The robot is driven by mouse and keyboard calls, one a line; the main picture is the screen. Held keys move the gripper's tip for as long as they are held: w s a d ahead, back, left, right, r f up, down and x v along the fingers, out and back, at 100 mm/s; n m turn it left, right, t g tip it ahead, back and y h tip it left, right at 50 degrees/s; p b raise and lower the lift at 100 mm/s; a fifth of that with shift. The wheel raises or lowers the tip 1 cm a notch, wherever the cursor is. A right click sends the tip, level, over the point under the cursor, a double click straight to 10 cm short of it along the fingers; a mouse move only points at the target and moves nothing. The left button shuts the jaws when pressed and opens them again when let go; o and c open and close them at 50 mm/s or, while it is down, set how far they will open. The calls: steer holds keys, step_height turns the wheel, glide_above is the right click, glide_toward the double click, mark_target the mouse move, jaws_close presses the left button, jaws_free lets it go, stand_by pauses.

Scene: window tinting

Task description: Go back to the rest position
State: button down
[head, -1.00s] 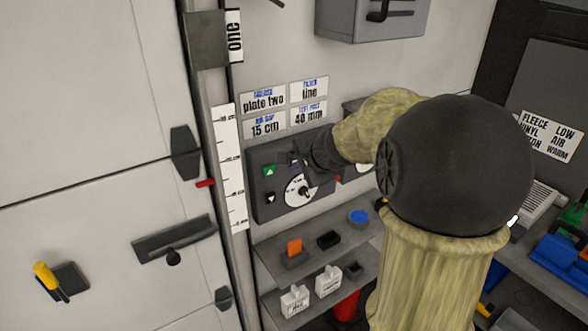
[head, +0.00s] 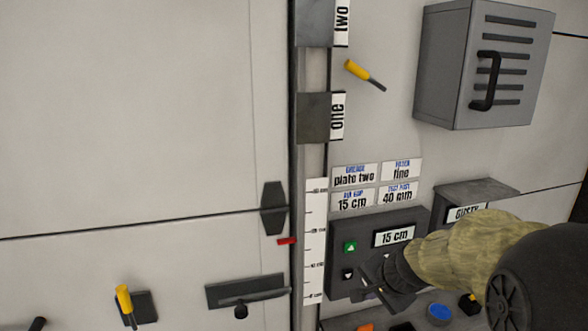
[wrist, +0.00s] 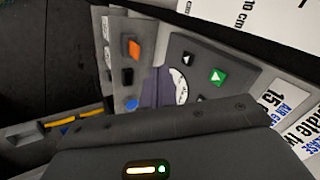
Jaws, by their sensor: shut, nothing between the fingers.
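My gripper (head: 368,284) is at the lower right of the head view, in front of the lower part of a grey control box (head: 345,228). It is shut and empty; its dark fingers (wrist: 156,88) also show in the wrist view. I cannot tell whether the fingertips touch the box.
A white scale (head: 315,240) with a red pointer (head: 286,240) stands left of the box. A second box (head: 478,192) adjoins on the right, and a vented cabinet (head: 455,65) hangs above. Shelves with small items, including an orange block (wrist: 134,47), lie below.

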steer(key=s+a+f+n+g+h, duration=0.1)
steer(key=s+f+n+g, duration=0.1)
steer(key=s+f+n, duration=0.2)
steer(key=s+a+f+n+g+h, duration=0.1)
steer(key=s+f+n, duration=0.4)
steer(key=s, duration=0.6)
steer(key=shift+a+n+g, duration=0.3)
steer(key=shift+n+g, duration=0.2)
steer(key=shift+n, duration=0.3)
steer(key=shift+w, duration=0.1)
